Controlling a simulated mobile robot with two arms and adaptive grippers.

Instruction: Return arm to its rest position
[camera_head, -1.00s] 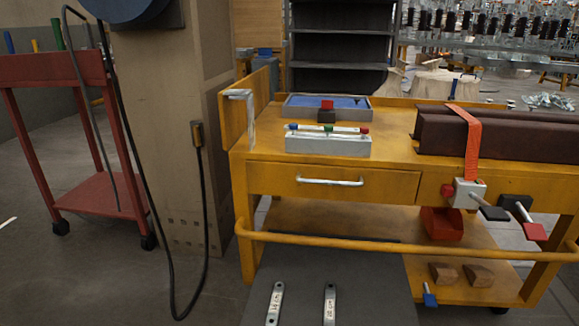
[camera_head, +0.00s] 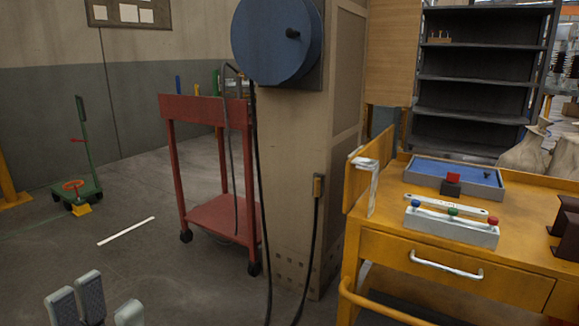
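My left gripper (camera_head: 108,300) shows at the bottom left edge, low over the grey floor. Its light grey fingers stand apart with a gap between them, and nothing shows in the gap. The rest of my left arm is below the picture. My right gripper and arm are not in view.
A yellow workbench (camera_head: 415,243) stands at the right, with a blue-bottomed tray (camera_head: 425,179) and a grey block (camera_head: 450,230) with coloured knobs on it. A red cart (camera_head: 190,110) and a cardboard-coloured column (camera_head: 295,150) with a blue reel (camera_head: 272,40) stand mid-picture. Floor at left is mostly clear.

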